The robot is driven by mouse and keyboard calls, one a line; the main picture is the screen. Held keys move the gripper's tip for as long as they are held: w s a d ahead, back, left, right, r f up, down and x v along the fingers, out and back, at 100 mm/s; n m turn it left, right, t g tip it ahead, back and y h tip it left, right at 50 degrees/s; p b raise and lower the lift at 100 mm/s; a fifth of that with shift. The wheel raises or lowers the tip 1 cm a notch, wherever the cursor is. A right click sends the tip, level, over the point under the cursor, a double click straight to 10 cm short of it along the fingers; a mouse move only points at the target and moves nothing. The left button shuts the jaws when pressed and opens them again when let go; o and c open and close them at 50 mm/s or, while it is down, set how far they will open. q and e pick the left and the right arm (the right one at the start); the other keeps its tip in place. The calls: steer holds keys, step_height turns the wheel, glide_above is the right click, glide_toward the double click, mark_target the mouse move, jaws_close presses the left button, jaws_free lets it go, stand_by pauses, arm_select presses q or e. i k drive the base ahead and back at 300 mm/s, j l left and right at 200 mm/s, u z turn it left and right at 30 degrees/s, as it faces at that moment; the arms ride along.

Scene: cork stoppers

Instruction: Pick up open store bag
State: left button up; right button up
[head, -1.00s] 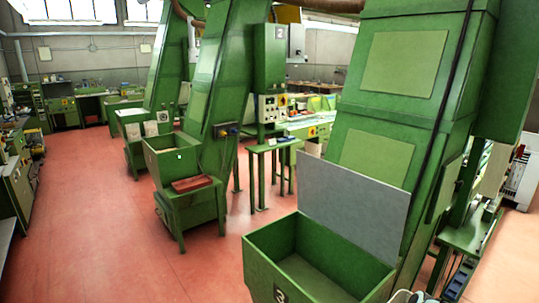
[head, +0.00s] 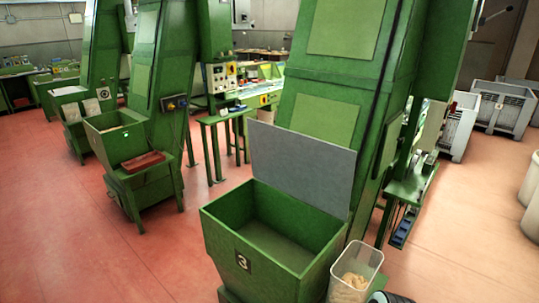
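Neither of my grippers is in view. I cannot make out an open store bag for certain. Pale beige rounded shapes (head: 531,188) stand on the floor at the right edge, cut off by the frame; I cannot tell whether they are bags. A clear plastic container (head: 372,258) with tan pieces (head: 355,281) in its bottom stands beside the front right of the green hopper marked 3 (head: 222,236).
Tall green machines (head: 335,85) fill the middle and left. Grey crates (head: 503,106) stand at the back right. A low green stand (head: 405,195) is right of the near machine. Reddish floor (head: 475,235) is clear at the right and at the left.

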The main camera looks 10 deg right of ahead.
mark_target(355, 274)
steer(key=k, duration=0.9)
steer(key=k+u, duration=0.1)
steer(key=u, duration=0.35)
steer(key=k+u, duration=0.1)
steer(key=u, duration=0.35)
steer(key=k+j+u, duration=0.1)
steer(key=u, duration=0.35)
steer(key=k+l+u, duration=0.1)
steer(key=l+u, duration=0.35)
steer(key=l, duration=0.4)
steer(key=k+l, duration=0.1)
steer(key=l, duration=0.55)
steer(key=k+l, duration=0.1)
steer(key=l, duration=0.6)
steer(key=k+l, duration=0.1)
steer(key=l, duration=1.25)
steer(key=k+l, duration=0.15)
steer(key=l, duration=0.5)
steer(key=k+l, duration=0.1)
steer(key=l, duration=0.6)
steer(key=k+l, duration=0.1)
steer(key=l, duration=0.55)
steer(key=k+l, duration=0.1)
steer(key=l, duration=0.55)
